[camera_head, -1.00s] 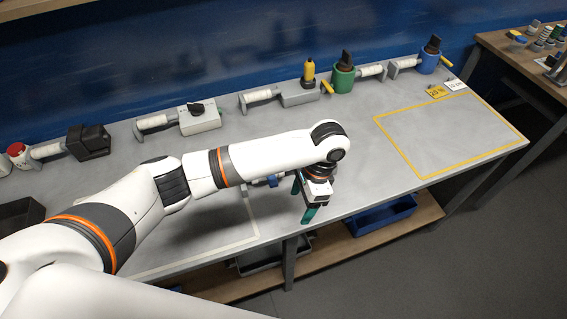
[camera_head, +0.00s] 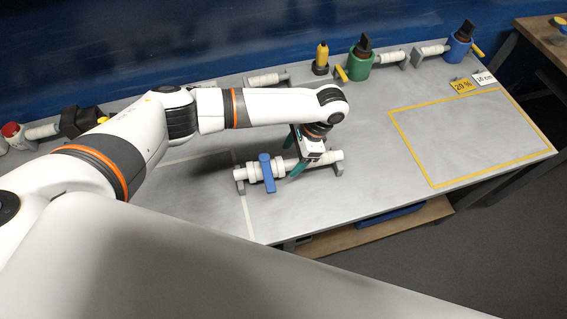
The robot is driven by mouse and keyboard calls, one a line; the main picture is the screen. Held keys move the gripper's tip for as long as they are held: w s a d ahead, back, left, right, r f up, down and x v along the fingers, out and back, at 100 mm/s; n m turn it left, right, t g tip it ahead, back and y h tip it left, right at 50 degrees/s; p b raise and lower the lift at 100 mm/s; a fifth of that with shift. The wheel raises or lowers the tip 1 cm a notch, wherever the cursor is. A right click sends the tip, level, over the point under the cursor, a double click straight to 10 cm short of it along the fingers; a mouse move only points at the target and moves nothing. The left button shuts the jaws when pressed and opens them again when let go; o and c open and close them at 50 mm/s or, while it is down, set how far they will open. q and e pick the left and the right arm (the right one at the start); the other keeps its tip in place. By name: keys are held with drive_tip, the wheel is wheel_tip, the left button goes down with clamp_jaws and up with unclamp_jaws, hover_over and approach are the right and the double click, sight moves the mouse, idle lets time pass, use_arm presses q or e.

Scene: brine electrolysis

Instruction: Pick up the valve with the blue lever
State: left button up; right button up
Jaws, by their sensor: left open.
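The valve with the blue lever (camera_head: 267,173) is a white pipe piece with thick collars and an upright blue lever. It lies across small grey supports on the grey bench, in the middle of the view. My left gripper (camera_head: 297,152), with teal fingers, is open at the pipe's right part, to the right of the blue lever. One finger shows in front of the pipe; the other is partly hidden behind the gripper body. I cannot tell whether the fingers touch the pipe. My right gripper is not in view.
Along the back wall stand a green-bodied valve (camera_head: 360,62), a blue-bodied valve (camera_head: 459,45), a yellow-topped part (camera_head: 321,58) and a red-capped part (camera_head: 12,131). A yellow-outlined area (camera_head: 470,130) at the right is empty.

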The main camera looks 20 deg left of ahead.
sight(285, 163)
use_arm(q)
drive_tip(key=shift+a+f, duration=0.1)
drive_tip(key=shift+f, duration=0.15)
drive_tip(key=x, duration=0.1)
drive_tip(key=p+x, duration=0.1)
drive_tip(key=x, duration=0.1)
drive_tip(key=p+x, duration=0.1)
drive_tip(key=shift+s+a, duration=0.15)
drive_tip(key=shift+a, duration=0.15)
drive_tip(key=shift+s+f, duration=0.1)
drive_tip(key=shift+f, duration=0.35)
drive_tip(key=shift+c, duration=0.4)
drive_tip(key=c, duration=1.2)
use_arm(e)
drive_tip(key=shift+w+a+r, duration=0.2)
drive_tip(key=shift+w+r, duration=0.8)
